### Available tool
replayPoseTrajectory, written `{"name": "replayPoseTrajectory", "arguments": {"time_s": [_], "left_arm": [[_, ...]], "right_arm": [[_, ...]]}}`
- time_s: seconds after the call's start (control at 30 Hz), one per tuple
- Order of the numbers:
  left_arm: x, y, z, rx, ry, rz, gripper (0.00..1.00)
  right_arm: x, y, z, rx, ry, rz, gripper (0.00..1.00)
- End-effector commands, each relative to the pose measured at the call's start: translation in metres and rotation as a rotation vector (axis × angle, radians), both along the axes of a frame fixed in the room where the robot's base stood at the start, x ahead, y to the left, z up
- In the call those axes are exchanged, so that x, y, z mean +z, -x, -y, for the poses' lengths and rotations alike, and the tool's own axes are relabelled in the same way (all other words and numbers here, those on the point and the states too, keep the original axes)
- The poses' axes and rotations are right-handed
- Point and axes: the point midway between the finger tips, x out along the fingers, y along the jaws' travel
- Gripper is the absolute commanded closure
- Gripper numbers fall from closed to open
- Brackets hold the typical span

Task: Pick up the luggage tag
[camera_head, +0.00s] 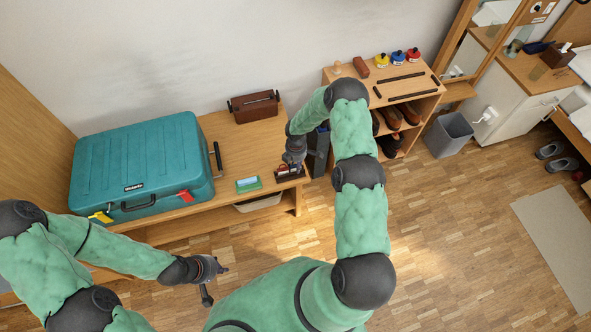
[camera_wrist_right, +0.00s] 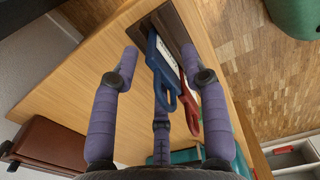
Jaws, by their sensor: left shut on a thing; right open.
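A blue luggage tag (camera_wrist_right: 166,70) with a loop and a white card stands in a dark brown holder (camera_wrist_right: 182,28) on the wooden bench. A red tag (camera_wrist_right: 190,85) stands beside it. In the head view the holder (camera_head: 288,174) shows just below my right gripper (camera_head: 294,162). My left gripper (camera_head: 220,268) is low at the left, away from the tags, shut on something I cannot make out.
A teal suitcase (camera_head: 140,160) with yellow and red tags fills the bench's left part. A green-and-white box (camera_head: 248,184) lies left of the holder, and a brown box (camera_head: 253,106) stands behind. A shoe cabinet (camera_head: 405,85) and bin (camera_head: 448,134) stand right.

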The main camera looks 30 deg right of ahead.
Motion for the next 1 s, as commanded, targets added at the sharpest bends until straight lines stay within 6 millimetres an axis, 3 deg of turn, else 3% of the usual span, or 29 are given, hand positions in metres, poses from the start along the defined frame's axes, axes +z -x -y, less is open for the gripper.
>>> {"name": "replayPoseTrajectory", "arguments": {"time_s": [0.1,0.33,0.5,1.0], "left_arm": [[-0.0064,0.0000,0.0000,0.000,0.000,0.000,1.00],[-0.0052,0.0000,-0.0001,0.000,0.000,0.000,1.00],[-0.0052,0.0000,0.0000,0.000,0.000,0.000,1.00],[-0.0041,0.0000,-0.0001,0.000,0.000,0.000,1.00]], "right_arm": [[-0.0146,0.0002,0.0007,-0.001,0.000,0.000,0.55],[-0.0142,-0.0003,0.0010,-0.001,0.001,0.001,0.55],[-0.0141,-0.0002,0.0009,-0.001,0.001,0.001,1.00],[-0.0109,-0.0004,0.0008,-0.001,0.001,0.001,1.00]]}}
